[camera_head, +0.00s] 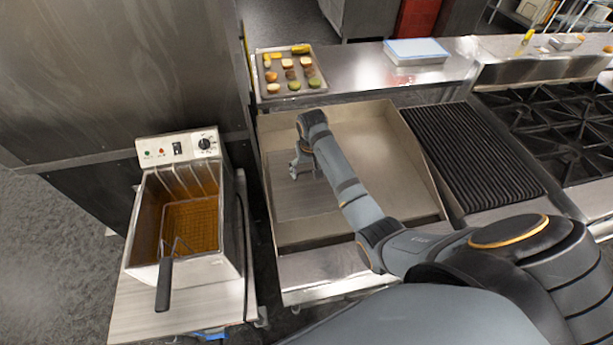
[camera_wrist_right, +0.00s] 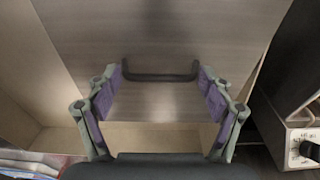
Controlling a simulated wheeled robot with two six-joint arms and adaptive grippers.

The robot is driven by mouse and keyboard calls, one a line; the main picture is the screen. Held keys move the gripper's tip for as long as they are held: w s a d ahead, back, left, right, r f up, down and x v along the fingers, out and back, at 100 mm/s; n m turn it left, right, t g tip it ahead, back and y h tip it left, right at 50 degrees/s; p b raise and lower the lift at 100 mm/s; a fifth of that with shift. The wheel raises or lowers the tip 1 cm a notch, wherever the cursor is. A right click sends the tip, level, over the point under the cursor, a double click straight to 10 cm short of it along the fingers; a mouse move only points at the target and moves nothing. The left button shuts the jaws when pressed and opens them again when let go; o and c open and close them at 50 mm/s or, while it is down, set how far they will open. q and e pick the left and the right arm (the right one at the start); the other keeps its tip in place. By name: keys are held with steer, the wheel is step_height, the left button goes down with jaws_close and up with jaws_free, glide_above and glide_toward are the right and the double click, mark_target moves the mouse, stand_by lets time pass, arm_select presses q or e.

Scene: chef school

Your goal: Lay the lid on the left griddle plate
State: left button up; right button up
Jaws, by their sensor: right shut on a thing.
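The lid (camera_head: 293,201) is a flat grey metal sheet over the left part of the griddle (camera_head: 385,160). In the wrist view the lid (camera_wrist_right: 160,35) fills the upper middle, with a black bar handle (camera_wrist_right: 160,77) on it. My right gripper (camera_head: 300,165) reaches down over the lid. In the wrist view its fingers (camera_wrist_right: 160,88) stand at the two ends of the handle, shut on it lengthwise. The lid hides most of the left plate. I cannot tell whether the lid touches the plate or hangs just above it. My left gripper is not in view.
A deep fryer (camera_head: 190,235) with a basket stands left of the griddle. A ribbed grill (camera_head: 475,155) and a burner range (camera_head: 560,125) lie to the right. A food tray (camera_head: 290,72) and a blue-white box (camera_head: 416,51) sit on the back ledge. The griddle's right part is bare.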

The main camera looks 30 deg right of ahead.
mark_target(309, 179)
step_height(309, 179, down, 3)
steer(key=shift+r, duration=0.15)
steer(key=shift+w+f+p, duration=0.1)
steer(key=shift+f+p, duration=0.4)
steer(key=shift+f, duration=1.8)
steer(key=o, duration=1.5)
steer(key=shift+c, duration=0.2)
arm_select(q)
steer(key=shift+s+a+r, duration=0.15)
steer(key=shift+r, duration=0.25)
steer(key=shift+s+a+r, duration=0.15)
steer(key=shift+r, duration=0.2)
arm_select(e)
steer(key=shift+r, duration=0.1)
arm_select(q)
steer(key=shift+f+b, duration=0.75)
arm_select(e)
steer(key=r, duration=0.4)
steer(key=s+r, duration=0.1)
steer(key=r, duration=0.6)
steer(key=shift+s+a+r, duration=0.15)
steer(key=shift+s+r, duration=0.1)
steer(key=shift+r, duration=0.1)
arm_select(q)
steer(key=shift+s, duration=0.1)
